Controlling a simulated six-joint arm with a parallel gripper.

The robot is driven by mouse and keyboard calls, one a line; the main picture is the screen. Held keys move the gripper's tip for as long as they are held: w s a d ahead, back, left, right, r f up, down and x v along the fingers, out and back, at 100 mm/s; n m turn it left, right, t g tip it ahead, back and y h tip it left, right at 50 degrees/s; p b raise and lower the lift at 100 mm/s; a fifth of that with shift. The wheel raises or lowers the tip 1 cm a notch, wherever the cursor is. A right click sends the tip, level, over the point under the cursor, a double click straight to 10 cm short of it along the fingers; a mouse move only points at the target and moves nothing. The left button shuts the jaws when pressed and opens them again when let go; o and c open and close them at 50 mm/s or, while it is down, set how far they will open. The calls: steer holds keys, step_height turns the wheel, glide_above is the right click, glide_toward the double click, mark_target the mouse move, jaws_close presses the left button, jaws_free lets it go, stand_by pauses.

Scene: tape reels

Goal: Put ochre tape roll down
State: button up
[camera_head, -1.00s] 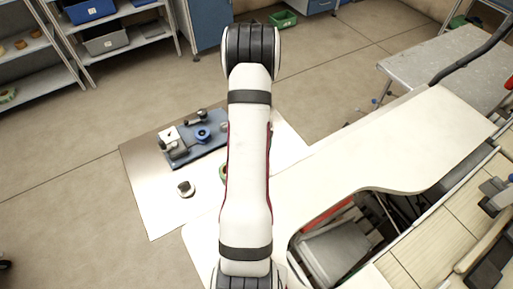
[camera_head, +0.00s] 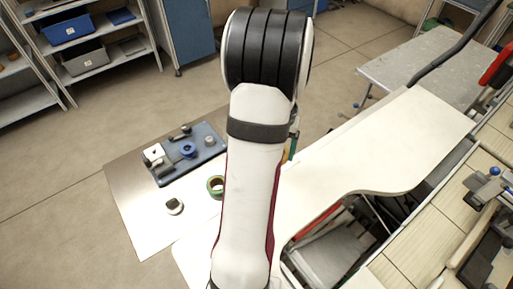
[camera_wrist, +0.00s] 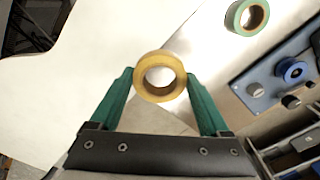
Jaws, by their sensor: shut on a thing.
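The ochre tape roll (camera_wrist: 142,67) is held between the two green fingers of my gripper (camera_wrist: 160,76) in the wrist view. Its open hole faces the camera. The gripper is shut on the roll's sides, and a pale surface shows behind and through the hole. I cannot tell how high the roll is above that surface. In the head view my arm hides most of the gripper; only a bit of green finger and a sliver of ochre show at its right side.
A green tape roll (camera_wrist: 231,17) lies on the pale sheet, also in the head view (camera_head: 210,187). A blue fixture plate (camera_wrist: 254,98) carries a blue reel (camera_wrist: 283,70) and metal parts. The white counter (camera_head: 345,165) right of my arm looks clear.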

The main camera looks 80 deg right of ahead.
steer(key=w+d+r+n, duration=0.2)
steer(key=w+d+n, duration=0.1)
steer(key=w+d, duration=0.2)
steer(key=n, duration=0.2)
glide_above(209, 139)
steer(key=f, duration=0.4)
steer(key=shift+s, duration=0.4)
steer(key=f, duration=0.4)
steer(key=shift+w, duration=0.4)
steer(key=shift+f, duration=0.25)
steer(key=shift+f, duration=0.1)
steer(key=shift+f, duration=0.5)
